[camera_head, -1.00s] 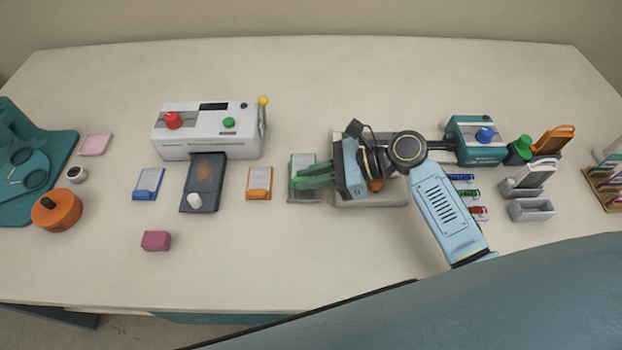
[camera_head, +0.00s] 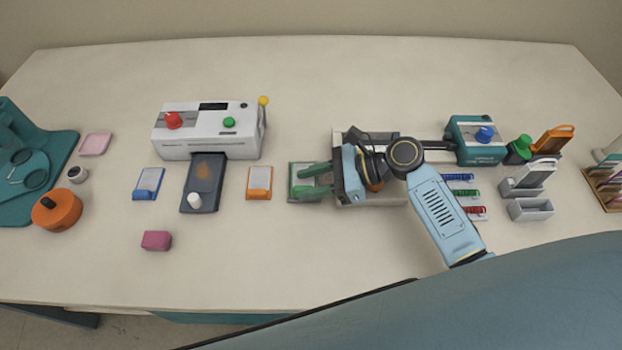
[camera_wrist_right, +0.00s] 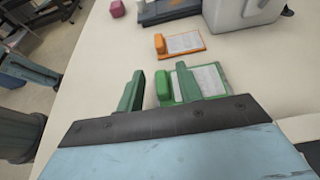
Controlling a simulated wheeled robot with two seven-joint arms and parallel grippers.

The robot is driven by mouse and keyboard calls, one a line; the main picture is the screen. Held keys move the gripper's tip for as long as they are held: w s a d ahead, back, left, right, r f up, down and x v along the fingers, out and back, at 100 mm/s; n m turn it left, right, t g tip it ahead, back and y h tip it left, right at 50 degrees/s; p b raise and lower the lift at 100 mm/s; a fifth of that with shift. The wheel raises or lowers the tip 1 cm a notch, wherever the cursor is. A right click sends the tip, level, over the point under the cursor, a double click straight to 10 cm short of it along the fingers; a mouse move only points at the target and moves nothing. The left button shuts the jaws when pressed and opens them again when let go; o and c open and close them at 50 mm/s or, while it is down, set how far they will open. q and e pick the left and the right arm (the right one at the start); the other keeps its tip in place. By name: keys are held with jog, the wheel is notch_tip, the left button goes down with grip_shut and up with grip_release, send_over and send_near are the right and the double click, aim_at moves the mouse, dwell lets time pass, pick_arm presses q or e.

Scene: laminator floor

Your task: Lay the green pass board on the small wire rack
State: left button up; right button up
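In the wrist view the board (camera_wrist_right: 210,80) shows a white sheet and a raised green clip. My right gripper (camera_head: 313,181) is over the board with its two green fingers spread apart. In the wrist view the clip appears in the gap between the fingers (camera_wrist_right: 160,88), with space on both sides; I cannot tell its height above the board. A pale tray-like frame (camera_head: 392,196) under my right wrist is mostly hidden; I cannot tell if it is the wire rack. My left gripper is out of view.
An orange board (camera_head: 259,183) and a blue board (camera_head: 148,184) lie to the left. A white laminator (camera_head: 207,132) stands behind them. A teal machine (camera_head: 476,140) and a grey bin (camera_head: 531,210) are on the right. The front middle of the table is clear.

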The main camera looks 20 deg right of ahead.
jog(key=shift+r, duration=0.25)
jog(key=v, duration=0.6)
jog(key=p+v, duration=0.1)
jog(key=v, duration=0.5)
jog(key=shift+r, duration=0.3)
